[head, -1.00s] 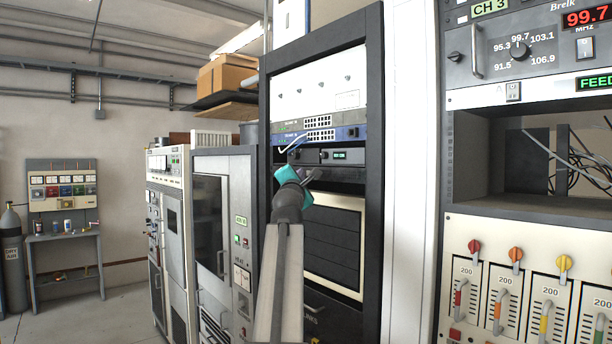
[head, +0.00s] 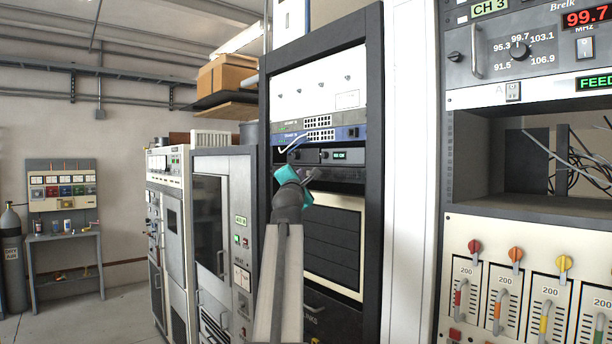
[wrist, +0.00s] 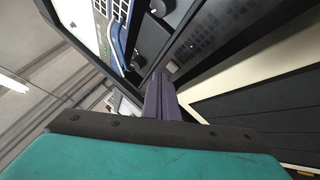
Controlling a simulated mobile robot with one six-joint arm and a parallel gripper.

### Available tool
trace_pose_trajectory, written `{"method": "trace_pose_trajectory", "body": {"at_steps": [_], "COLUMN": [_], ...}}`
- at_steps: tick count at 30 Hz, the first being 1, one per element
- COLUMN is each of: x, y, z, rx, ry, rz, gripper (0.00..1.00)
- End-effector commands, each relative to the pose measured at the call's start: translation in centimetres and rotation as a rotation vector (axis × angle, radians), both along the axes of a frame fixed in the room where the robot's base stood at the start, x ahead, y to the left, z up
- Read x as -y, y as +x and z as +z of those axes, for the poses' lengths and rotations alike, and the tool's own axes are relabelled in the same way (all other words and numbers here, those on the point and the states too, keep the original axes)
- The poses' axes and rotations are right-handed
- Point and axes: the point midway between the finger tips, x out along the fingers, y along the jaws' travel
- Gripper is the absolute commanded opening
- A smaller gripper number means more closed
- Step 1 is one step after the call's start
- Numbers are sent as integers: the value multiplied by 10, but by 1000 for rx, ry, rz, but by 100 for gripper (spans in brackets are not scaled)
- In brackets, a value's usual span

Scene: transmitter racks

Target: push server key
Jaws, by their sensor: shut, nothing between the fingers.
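The equipment rack (head: 374,120) stands in the middle of the head view. A dark unit with a small green display (head: 340,155) sits in it, above a dark panel (head: 345,175). In the wrist view a small light-grey square key (wrist: 172,67) stands out from a dark panel with a perforated area. My gripper (wrist: 157,76) is shut and empty, its purple-grey fingertips just beside the key in the picture. I cannot tell whether they touch it. In the head view my gripper (head: 311,175) is at the rack's front, and my teal wrist hides part of it.
A blue-edged switch (head: 345,133) with a looping cable (head: 292,141) sits above the dark unit. A beige-framed black panel (head: 332,240) is below. A cabinet (head: 230,170) stands to the left.

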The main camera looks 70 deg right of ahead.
Motion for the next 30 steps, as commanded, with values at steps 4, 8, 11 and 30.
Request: {"method": "trace_pose_trajectory", "body": {"at_steps": [4, 8, 11, 30], "x": [0, 1, 3, 8], "y": [0, -1, -2, -6], "z": [0, 1, 1, 0], "rx": [0, 0, 0, 0], "ry": [0, 0, 0, 0], "rz": [0, 0, 0, 0], "gripper": [0, 0, 0, 0]}}
